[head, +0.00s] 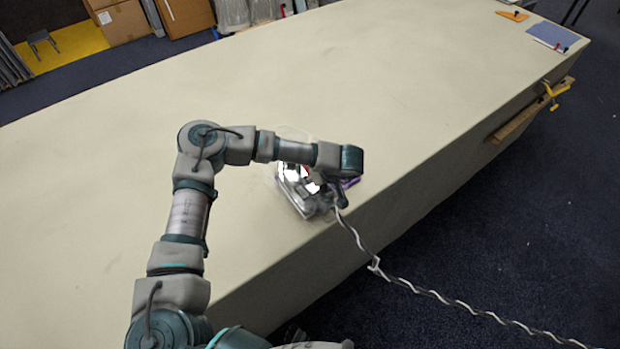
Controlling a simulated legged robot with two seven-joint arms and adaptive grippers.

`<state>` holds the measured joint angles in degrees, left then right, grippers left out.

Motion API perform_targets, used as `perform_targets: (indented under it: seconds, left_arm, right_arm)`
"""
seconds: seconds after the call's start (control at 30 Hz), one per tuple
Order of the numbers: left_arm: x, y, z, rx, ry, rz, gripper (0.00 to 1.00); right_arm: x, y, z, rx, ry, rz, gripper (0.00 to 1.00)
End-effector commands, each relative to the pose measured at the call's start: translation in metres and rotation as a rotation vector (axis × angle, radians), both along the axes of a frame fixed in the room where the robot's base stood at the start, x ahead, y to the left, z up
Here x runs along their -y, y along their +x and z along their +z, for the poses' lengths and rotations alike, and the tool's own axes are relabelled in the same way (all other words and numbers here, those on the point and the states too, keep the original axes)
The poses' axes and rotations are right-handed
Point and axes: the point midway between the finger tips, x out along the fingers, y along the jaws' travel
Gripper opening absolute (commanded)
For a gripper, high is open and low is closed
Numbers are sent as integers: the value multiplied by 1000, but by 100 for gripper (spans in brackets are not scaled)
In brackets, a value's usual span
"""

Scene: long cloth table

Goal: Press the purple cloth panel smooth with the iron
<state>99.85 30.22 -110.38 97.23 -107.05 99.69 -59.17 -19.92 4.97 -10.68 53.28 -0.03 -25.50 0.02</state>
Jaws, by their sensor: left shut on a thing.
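My left arm reaches in from the left and bends over the long cloth table (400,85). My left gripper (322,186) is at its near edge, shut on the iron (300,198). The iron is a grey and white body, partly hidden under my wrist. A twisted light cord runs from it over the table's edge to the lower right. A small bit of purple cloth (349,183) shows just right of the gripper. The rest of that cloth is hidden by my arm and the iron, so I cannot tell how smooth it lies. My right gripper is not in view.
A blue-grey folded piece (553,37) and an orange tool (512,15) lie at the table's far right corner. A wooden bar with a yellow clamp (553,91) is on the right side. The middle of the table is clear. Boxes (122,20) stand behind.

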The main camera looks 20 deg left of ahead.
Motion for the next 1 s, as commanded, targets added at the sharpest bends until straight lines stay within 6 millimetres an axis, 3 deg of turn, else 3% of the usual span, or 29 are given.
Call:
perform_targets:
  seconds: [0.27, 1.0]
  left_arm:
    - [0, -2, 3, -7, -1, 0, 0]
    - [0, -1, 72, 6, 1, 1, 0]
  right_arm:
    - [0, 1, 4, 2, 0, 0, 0]
    - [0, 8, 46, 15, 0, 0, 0]
